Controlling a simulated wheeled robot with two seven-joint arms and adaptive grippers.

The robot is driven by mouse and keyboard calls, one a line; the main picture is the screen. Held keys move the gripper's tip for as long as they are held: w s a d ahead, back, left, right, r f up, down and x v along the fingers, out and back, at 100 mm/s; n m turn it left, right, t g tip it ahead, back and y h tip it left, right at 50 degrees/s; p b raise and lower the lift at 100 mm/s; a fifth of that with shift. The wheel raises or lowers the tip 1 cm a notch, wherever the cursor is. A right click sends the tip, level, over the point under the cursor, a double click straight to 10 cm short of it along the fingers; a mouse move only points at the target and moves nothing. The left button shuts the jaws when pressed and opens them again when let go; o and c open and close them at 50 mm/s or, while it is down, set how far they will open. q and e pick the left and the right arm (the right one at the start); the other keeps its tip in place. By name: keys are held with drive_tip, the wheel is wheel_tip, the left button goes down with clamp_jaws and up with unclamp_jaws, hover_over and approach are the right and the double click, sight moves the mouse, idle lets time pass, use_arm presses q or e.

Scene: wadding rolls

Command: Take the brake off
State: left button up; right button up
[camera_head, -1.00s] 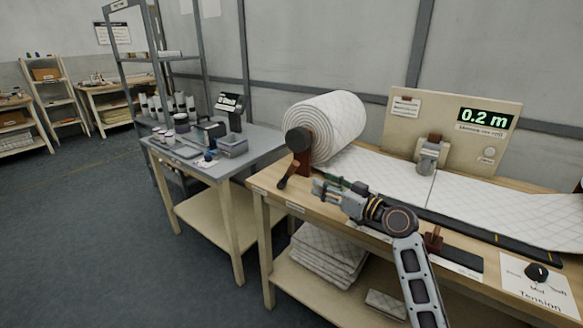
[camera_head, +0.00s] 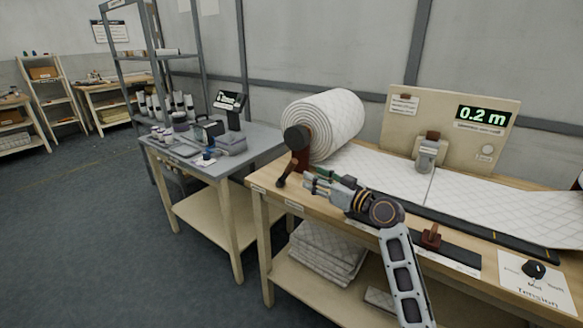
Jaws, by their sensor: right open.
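The white quilted wadding roll (camera_head: 325,122) sits on its holder at the left end of the wooden bench, with a dark round hub cap (camera_head: 297,138) on its near end. A brown bracket (camera_head: 299,163) stands below the hub. A dark lever (camera_head: 283,179), which looks like the brake, slants down to the left from it. My right gripper (camera_head: 307,182) is open and points left, just right of the lever. A small gap seems to lie between them; contact is hard to tell. My left gripper is out of view.
Wadding runs right across the bench under a grey clamp-like unit (camera_head: 426,155) before a panel (camera_head: 447,133) reading 0.2 m. A tension dial (camera_head: 534,270) and a brown-handled piece (camera_head: 431,237) lie near the front edge. A grey side table (camera_head: 250,142) stands left.

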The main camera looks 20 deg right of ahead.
sight(291, 167)
drive_tip(key=shift+b+x, duration=0.3)
drive_tip(key=shift+x, duration=5.1)
clamp_jaws()
